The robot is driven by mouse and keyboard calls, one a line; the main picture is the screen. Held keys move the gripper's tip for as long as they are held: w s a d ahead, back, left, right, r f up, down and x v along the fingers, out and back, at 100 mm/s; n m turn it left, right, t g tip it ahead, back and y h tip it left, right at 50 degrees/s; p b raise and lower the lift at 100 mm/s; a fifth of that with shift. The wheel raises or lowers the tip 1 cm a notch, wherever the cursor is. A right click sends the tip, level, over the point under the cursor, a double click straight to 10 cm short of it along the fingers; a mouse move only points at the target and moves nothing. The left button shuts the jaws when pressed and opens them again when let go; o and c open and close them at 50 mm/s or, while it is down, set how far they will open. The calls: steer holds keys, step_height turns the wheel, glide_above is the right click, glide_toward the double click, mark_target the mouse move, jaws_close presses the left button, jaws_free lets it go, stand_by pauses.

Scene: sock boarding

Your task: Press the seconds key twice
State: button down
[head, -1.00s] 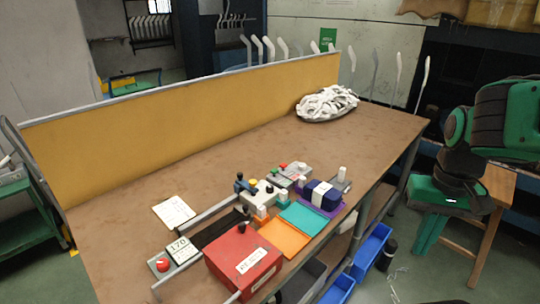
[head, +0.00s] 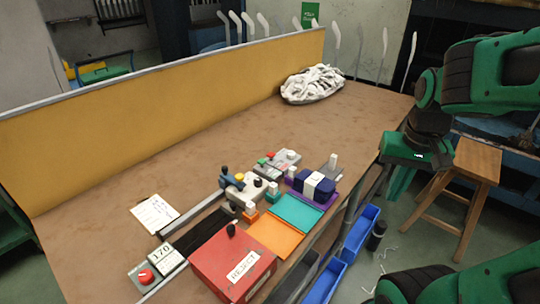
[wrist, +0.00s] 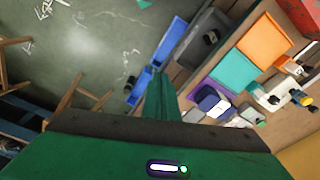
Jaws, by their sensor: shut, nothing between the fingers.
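My gripper (head: 393,176) hangs shut and empty at the right in the head view, beyond the bench's right edge and clear of the devices on it. In the wrist view its green shut fingers (wrist: 165,95) point toward the bench. A grey box with green and red buttons (head: 279,160) sits mid-bench. A pale box with blue, yellow and black knobs (head: 245,185) stands just in front of it. A red round button (head: 145,276) sits beside a "170" display (head: 162,254) at the near left. Labels are too small to tell which is the seconds key.
The bench (head: 190,150) holds a red REJECT box (head: 215,262), orange (head: 275,237) and teal (head: 300,210) mats, and a dark blue banded bundle (head: 312,184). A white pile (head: 312,84) lies at the back. Blue bins (head: 362,232) and a wooden stool (head: 477,160) are at the right.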

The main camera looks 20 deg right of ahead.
steer(key=w+a+t, duration=0.2)
steer(key=w, duration=0.7)
steer(key=w+a+t, duration=0.2)
steer(key=w+a, duration=0.1)
steer(key=w, duration=0.7)
steer(key=r+t+y, duration=0.2)
steer(key=t, duration=0.2)
glide_above(273, 156)
steer(key=shift+a+f+m, duration=0.15)
steer(key=shift+m, duration=0.15)
steer(key=shift+f, duration=4.45)
steer(key=shift+f, duration=0.1)
steer(key=shift+f, duration=0.2)
